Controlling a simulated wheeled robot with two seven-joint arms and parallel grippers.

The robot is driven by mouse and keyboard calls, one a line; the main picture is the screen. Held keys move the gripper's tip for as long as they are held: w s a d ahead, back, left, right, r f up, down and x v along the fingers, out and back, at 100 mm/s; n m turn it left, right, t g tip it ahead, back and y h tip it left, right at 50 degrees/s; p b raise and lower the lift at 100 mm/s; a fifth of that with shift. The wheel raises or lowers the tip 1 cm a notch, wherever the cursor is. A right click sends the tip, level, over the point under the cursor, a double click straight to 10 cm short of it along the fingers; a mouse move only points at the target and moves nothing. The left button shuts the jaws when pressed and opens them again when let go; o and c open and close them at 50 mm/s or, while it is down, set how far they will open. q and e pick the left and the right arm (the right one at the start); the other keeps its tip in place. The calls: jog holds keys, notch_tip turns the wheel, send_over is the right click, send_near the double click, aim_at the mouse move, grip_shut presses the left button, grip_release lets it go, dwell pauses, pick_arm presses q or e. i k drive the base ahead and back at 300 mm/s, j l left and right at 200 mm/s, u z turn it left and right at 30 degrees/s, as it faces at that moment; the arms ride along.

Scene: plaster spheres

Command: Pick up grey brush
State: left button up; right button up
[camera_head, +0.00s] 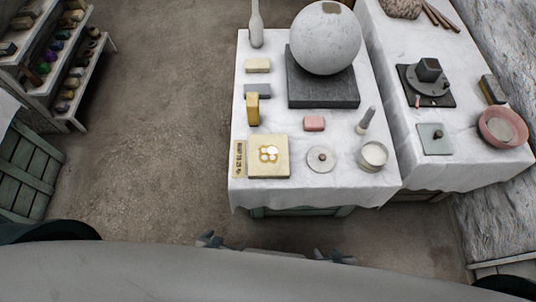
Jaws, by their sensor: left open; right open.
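A grey upright tool (366,119) with a narrow tip stands on the white-covered table (340,186), right of the pink block. It may be the grey brush, but its bristles are too small to tell. A flat grey block (257,90) lies on the same table at the left, beside a standing yellow block. My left gripper (213,240) is open and empty, low in front of the table's near edge. My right gripper (334,257) is open and empty, also in front of that edge and further right. Both are apart from everything on the table.
A large plaster sphere (325,38) rests on a dark slab (322,90). A second table (470,167) adjoins at right. Floor (150,130) at left is clear.

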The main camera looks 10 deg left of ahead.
aim_at(361, 129)
jog(key=u, duration=0.35)
jog(key=l+u, duration=0.35)
jog(key=k+l+u, duration=0.1)
jog(key=l+u, duration=0.25)
jog(key=k+l, duration=0.1)
jog(key=l, duration=0.25)
jog(key=k+l+u, duration=0.15)
jog(key=l, duration=0.6)
jog(key=k+l+u, duration=0.15)
jog(key=l, duration=0.2)
jog(key=k+l, duration=0.15)
jog(key=l, duration=0.2)
